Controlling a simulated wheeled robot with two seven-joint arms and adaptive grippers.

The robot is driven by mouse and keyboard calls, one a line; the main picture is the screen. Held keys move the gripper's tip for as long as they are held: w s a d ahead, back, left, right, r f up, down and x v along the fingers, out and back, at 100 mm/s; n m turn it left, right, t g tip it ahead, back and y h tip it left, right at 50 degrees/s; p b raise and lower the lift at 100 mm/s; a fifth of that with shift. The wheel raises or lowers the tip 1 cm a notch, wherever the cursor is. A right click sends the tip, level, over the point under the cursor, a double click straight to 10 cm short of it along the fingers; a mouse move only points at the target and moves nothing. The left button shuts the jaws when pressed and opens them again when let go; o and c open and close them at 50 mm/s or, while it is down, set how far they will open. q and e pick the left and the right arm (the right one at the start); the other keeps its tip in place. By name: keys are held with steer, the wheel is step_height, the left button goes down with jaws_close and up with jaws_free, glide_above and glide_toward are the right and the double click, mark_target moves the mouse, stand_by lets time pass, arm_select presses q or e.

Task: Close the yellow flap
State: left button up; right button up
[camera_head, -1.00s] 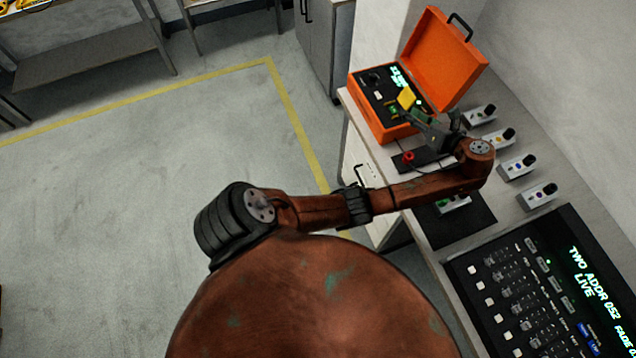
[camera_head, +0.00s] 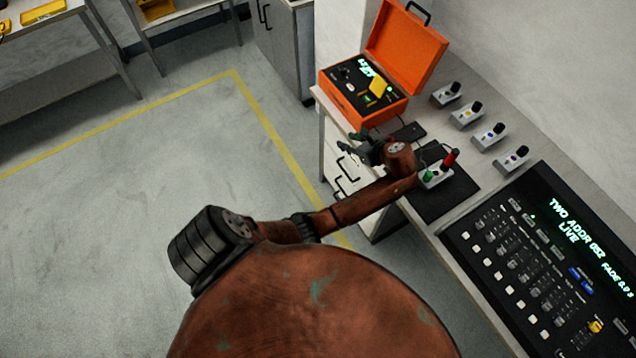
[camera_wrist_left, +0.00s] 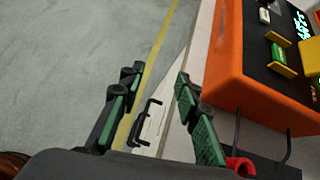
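The yellow flap (camera_head: 378,87) is on the black panel inside the open orange case (camera_head: 355,108). It looks raised and tilted from the panel. In the left wrist view the flap (camera_wrist_left: 309,56) is at the right edge, partly cut off, beside a small green part with yellow ends (camera_wrist_left: 281,58). My left gripper (camera_head: 347,150) is in front of the case, over the bench's near edge, apart from the flap. In the wrist view its fingers (camera_wrist_left: 157,85) are spread with nothing between them. My right gripper is not in view.
Several small switch boxes (camera_head: 490,136) stand along the bench behind my arm. A control box with green and red parts (camera_head: 437,174) sits on a black mat. A large lighting console (camera_head: 530,260) is at right. A red knob (camera_wrist_left: 240,166) is near my left fingers. Floor at left is clear.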

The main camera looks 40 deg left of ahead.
arm_select(q)
steer(key=s+a+f+n+h, duration=0.1)
steer(key=s+f+n+h, duration=0.3)
steer(key=s+f+n, duration=0.3)
steer(key=s+f, duration=0.4)
steer(key=s, duration=0.3)
steer(key=shift+s+f+n+h, duration=0.15)
steer(key=shift+f+n+h, duration=0.15)
steer(key=shift+n, duration=0.1)
steer(key=shift+r, duration=0.15)
